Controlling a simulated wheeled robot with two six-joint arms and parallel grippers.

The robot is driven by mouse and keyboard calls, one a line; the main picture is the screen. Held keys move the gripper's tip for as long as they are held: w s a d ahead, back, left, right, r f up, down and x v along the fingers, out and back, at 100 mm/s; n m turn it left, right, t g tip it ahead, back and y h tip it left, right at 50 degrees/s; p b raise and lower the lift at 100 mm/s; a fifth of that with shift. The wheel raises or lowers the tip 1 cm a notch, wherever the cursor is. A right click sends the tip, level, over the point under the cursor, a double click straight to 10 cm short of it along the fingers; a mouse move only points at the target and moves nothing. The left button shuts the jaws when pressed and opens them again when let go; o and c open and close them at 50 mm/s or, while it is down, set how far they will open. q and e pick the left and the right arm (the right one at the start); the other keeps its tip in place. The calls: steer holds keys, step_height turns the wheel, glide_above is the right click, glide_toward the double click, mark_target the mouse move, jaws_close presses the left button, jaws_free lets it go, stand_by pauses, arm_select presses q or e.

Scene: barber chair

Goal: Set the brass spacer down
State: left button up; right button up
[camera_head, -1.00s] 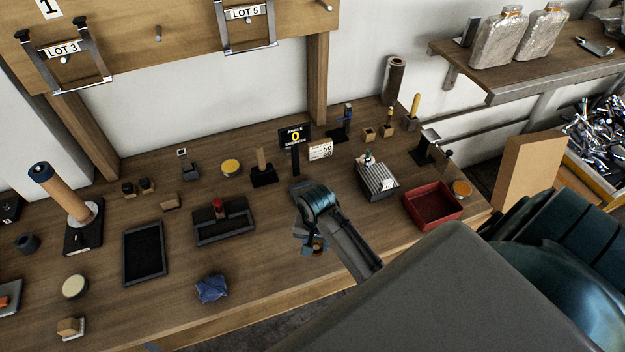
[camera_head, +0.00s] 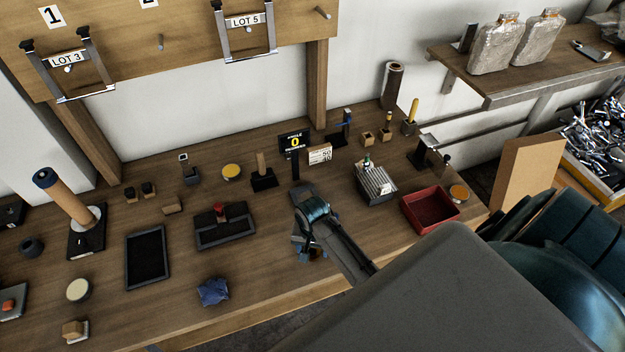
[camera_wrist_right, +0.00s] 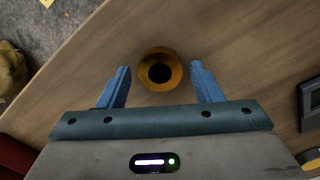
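The brass spacer (camera_wrist_right: 160,54) shows in the right wrist view as a round golden ring with a dark hole. It stands over the wooden bench top, between the two blue fingers of my right gripper (camera_wrist_right: 160,70). A narrow gap shows between each finger and the spacer, so the gripper looks open around it. Whether its underside touches the wood is hard to tell. In the head view my right gripper (camera_head: 308,250) is low over the front part of the bench and mostly hides the spacer. My left gripper is in neither view.
On the bench (camera_head: 265,280), a blue crumpled cloth (camera_head: 213,291) lies left of my gripper. A black tray (camera_head: 147,257) and a dark holder with a red knob (camera_head: 224,228) are farther left. A grey ribbed block (camera_head: 375,183) and a red bin (camera_head: 431,209) stand to the right.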

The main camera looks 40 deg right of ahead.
steer(key=shift+r+b, duration=0.3)
steer(key=shift+r, duration=0.35)
step_height(320, 180, up, 11)
steer(key=b, duration=0.2)
steer(key=shift+s, duration=0.1)
